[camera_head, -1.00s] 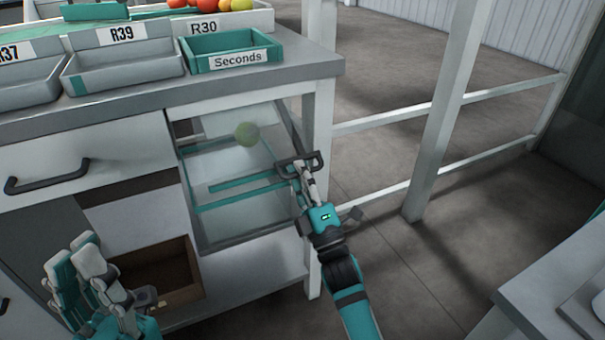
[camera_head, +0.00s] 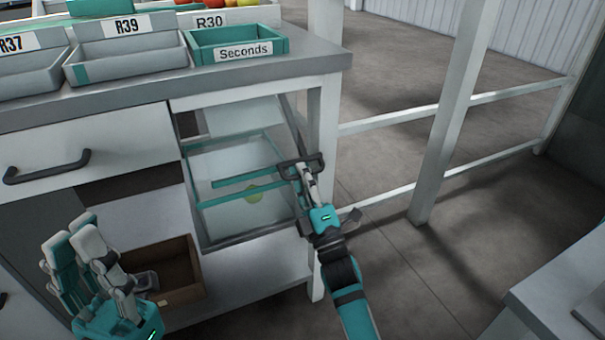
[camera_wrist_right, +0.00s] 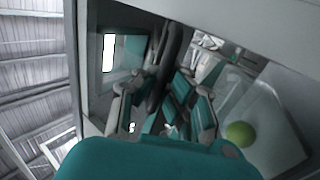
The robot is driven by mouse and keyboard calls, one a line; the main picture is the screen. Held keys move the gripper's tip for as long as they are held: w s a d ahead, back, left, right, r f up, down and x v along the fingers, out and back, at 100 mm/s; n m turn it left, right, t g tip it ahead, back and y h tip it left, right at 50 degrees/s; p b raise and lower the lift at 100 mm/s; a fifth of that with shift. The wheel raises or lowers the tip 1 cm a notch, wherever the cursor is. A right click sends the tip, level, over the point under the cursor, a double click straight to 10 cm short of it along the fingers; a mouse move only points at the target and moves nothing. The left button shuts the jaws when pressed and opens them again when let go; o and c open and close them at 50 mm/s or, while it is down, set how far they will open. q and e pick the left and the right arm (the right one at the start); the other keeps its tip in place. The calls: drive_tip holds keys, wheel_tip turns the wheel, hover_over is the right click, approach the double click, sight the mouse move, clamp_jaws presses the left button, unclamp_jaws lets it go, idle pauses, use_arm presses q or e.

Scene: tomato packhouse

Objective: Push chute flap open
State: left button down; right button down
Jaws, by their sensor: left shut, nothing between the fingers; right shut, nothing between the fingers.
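The chute flap (camera_head: 225,165) looks like a clear pane in a grey frame under the bench's right end; how far it stands open is hard to tell. My right gripper (camera_head: 303,168) is shut and empty at the pane's right edge, by a dark handle-like bar; contact is unclear. In the right wrist view its fingers (camera_wrist_right: 172,100) are close to the pane. My left gripper (camera_head: 88,245) is shut and empty, raised at lower left.
A brown box (camera_head: 178,262) stands on the lower shelf. The bench top holds grey trays and a teal Seconds tray (camera_head: 238,44). A white bench leg (camera_head: 322,120) stands close behind my right gripper. A white post and rails (camera_head: 447,130) are further right, with open floor between.

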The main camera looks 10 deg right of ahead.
drive_tip(key=c, duration=1.4)
unclamp_jaws()
drive_tip(key=shift+f, duration=0.1)
drive_tip(key=v, duration=1.2)
drive_tip(key=shift+s, duration=0.1)
